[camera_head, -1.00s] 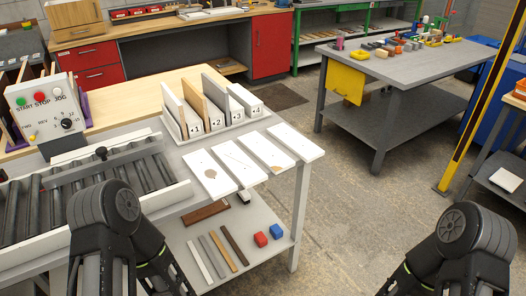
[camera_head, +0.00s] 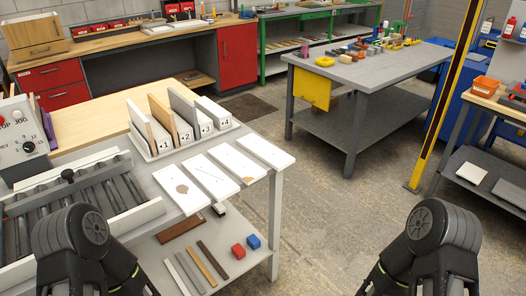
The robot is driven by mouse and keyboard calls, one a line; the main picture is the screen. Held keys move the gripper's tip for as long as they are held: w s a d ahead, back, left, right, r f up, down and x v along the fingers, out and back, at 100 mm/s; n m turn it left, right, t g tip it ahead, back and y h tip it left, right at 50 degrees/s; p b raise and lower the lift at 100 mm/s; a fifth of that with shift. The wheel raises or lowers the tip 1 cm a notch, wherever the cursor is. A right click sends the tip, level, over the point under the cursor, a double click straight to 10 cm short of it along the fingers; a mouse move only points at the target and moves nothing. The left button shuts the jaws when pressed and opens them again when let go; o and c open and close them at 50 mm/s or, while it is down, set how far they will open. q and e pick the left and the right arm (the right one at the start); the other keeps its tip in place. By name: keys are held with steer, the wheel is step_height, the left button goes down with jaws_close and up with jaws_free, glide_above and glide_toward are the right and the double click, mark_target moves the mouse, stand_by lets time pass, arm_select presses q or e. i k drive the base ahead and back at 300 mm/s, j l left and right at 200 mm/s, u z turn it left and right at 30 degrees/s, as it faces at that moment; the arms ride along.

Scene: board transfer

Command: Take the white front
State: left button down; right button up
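Several white boards lie side by side on the near table's right end. The leftmost board (camera_head: 181,188) has a brown round patch. The second board (camera_head: 210,174) shows a thin dark line. The third board (camera_head: 237,163) has a brown patch at its near corner. The rightmost board (camera_head: 265,151) looks plain. I cannot tell which piece is the white front. My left arm at lower left and my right arm at lower right show only upper links; their grippers are out of view.
A roller conveyor (camera_head: 72,205) with a control box (camera_head: 20,132) is at left. A grey workbench (camera_head: 365,72) stands behind, with open floor between. A yellow post (camera_head: 437,110) stands right.

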mark_target(278, 160)
steer(key=u, duration=0.75)
steer(key=l+u, duration=0.7)
steer(key=l, duration=0.2)
steer(key=l+u, duration=0.35)
steer(key=k+l, duration=0.1)
steer(key=l, duration=0.4)
steer(key=k+l+u, duration=0.1)
steer(key=l, duration=0.45)
